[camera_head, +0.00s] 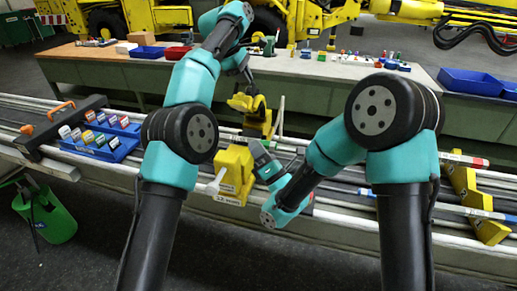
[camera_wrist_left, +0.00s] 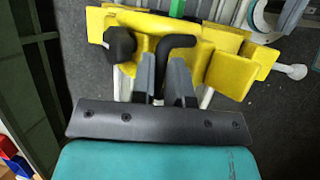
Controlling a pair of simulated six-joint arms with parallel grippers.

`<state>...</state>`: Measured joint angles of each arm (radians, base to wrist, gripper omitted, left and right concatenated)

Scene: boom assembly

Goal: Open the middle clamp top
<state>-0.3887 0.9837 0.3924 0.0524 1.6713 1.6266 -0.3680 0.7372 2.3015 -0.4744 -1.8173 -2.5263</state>
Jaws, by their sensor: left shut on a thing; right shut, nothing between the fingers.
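The middle yellow clamp (camera_head: 235,168) straddles the pale pipes in the centre of the head view. Another yellow part of it (camera_head: 256,118) stands behind, under my left gripper (camera_head: 250,86). In the left wrist view, my left gripper (camera_wrist_left: 163,75) is shut on a bent black handle (camera_wrist_left: 181,41) beside the yellow clamp parts (camera_wrist_left: 232,70). A black knob (camera_wrist_left: 120,43) sits left of the handle. My right gripper (camera_head: 262,155) is shut and empty, close to the right side of the front yellow part; I cannot tell whether it touches. How far the top is open is unclear.
Long pipes run across the rack. A blue tray (camera_head: 101,145) of small coloured items and a black clamp with orange handles (camera_head: 58,128) are at left. Another yellow clamp (camera_head: 463,188) is at right. A bench (camera_head: 300,68) with bins stands behind; a green bucket (camera_head: 48,217) is front left.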

